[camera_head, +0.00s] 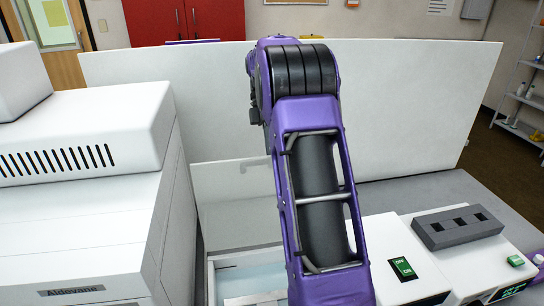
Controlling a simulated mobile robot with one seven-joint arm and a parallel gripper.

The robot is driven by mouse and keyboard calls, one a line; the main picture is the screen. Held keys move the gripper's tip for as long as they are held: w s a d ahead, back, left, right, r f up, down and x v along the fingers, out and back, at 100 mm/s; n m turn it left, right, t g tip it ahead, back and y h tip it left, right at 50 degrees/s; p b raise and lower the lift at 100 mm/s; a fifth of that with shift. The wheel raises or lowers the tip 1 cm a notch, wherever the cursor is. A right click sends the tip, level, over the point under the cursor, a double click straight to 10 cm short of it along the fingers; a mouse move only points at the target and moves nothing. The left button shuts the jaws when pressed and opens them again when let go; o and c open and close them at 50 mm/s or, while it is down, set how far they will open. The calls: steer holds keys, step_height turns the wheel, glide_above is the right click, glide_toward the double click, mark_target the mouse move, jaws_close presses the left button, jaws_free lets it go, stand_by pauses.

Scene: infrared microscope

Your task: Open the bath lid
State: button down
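The bath (214,285) is at the bottom centre, cut off by the frame's lower edge, with pale blue inside a light rim. A clear panel (225,188), which looks like the bath lid, stands roughly upright at the back of the bath. Its right part is hidden behind my purple arm. I cannot tell its exact angle. My gripper is not in view, so I cannot see whether it touches the lid.
A large white instrument (85,225) with vents fills the left. Right of my arm are a white unit with a green switch (403,267) and a dark grey block with square wells (458,227). A white partition (420,105) stands behind. Some grey bench (430,192) is bare.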

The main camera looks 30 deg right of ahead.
steer(key=shift+f, duration=0.25)
steer(key=c, duration=1)
jaws_free()
steer(key=shift+o, duration=0.8)
steer(key=shift+r, duration=0.1)
steer(key=shift+r, duration=0.1)
